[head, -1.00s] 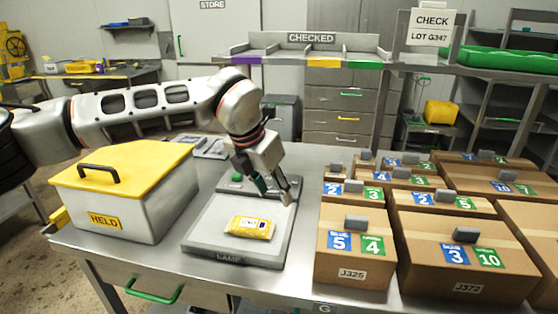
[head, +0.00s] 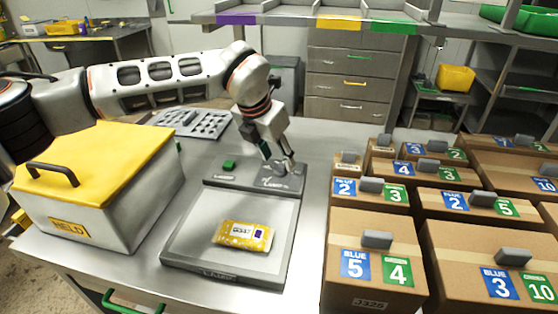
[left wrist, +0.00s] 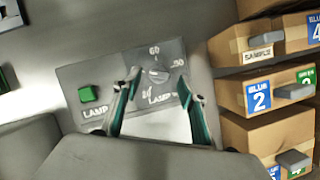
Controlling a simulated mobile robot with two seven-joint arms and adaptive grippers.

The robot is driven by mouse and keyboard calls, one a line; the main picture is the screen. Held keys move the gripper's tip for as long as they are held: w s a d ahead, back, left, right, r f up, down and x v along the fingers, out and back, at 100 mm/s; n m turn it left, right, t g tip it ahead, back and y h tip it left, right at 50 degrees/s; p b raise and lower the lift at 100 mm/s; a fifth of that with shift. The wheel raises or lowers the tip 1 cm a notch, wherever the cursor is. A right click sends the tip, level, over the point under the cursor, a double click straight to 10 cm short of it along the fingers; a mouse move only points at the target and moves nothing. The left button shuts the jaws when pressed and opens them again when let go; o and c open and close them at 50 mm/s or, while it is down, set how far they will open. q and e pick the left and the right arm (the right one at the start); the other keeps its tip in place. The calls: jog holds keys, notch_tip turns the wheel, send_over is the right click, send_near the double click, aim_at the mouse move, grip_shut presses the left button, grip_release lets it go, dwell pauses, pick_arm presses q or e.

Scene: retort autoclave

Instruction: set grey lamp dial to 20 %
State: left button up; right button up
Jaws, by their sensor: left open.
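The grey lamp dial (left wrist: 157,74) sits on a grey panel behind the lamp plate, with a scale and the lettering "LAMP %" around it. Its exact setting is too blurred to read. My left gripper (left wrist: 161,88) is open, with one finger on each side of the dial in the left wrist view; whether they touch it I cannot tell. In the head view the left gripper (head: 279,162) points down at the panel's right part and partly hides the dial. The lamp plate (head: 183,240) carries a yellow packet (head: 244,236). My right gripper is not in view.
A green button (head: 229,164) is on the panel left of the dial. A white box with a yellow lid (head: 100,165), marked HELD, stands left. Several cardboard boxes (head: 375,265) fill the right side. A grey tray (head: 200,123) lies behind.

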aim_at(280, 168)
pick_arm(q)
jog(key=shift+x, duration=1)
jog(key=shift+w+d+f, duration=0.1)
jog(key=shift+f, duration=0.05)
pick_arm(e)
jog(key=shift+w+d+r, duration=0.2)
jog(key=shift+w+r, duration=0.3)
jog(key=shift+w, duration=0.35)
pick_arm(q)
jog(key=c, duration=1.1)
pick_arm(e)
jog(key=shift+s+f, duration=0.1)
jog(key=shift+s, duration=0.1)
